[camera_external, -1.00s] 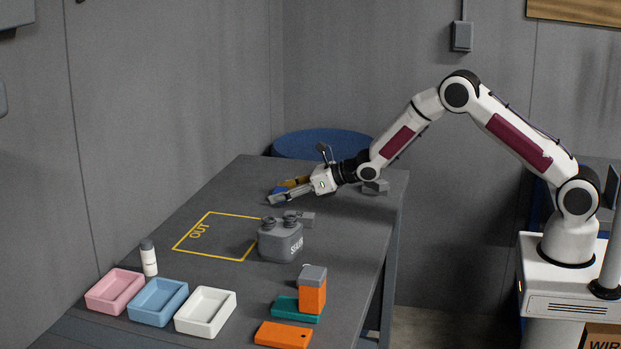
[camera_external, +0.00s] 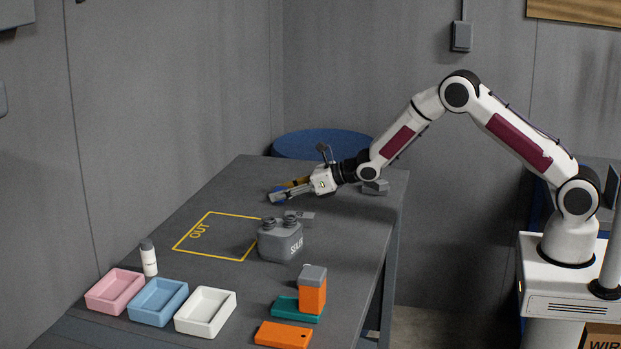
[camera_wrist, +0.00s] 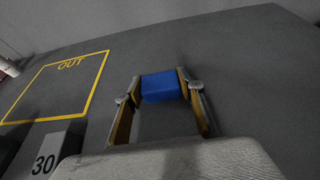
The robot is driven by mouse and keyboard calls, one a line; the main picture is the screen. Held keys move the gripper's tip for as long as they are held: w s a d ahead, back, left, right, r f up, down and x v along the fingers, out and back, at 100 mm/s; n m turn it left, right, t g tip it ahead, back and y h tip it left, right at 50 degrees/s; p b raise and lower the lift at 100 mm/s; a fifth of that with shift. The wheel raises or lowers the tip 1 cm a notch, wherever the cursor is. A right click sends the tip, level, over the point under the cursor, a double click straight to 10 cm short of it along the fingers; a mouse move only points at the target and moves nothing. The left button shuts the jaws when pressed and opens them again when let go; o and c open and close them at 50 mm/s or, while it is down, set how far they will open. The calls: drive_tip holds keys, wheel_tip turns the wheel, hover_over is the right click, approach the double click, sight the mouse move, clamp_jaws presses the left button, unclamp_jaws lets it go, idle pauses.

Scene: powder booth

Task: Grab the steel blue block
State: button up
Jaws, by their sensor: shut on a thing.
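A blue block (camera_wrist: 161,87) sits between the fingertips of my gripper (camera_wrist: 160,92) in the wrist view, with a finger against each side. In the external view my gripper (camera_external: 290,193) is low over the far part of the table, and the blue block (camera_external: 277,191) shows only partly at its fingertips. My gripper is shut on this block. I cannot tell whether the block touches the table.
Pink (camera_external: 101,304), blue (camera_external: 143,316) and white (camera_external: 191,326) trays, a bottle (camera_external: 149,259) and an orange block (camera_external: 312,295) are nearer.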

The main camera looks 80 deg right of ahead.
drive_tip(key=shift+r, duration=5)
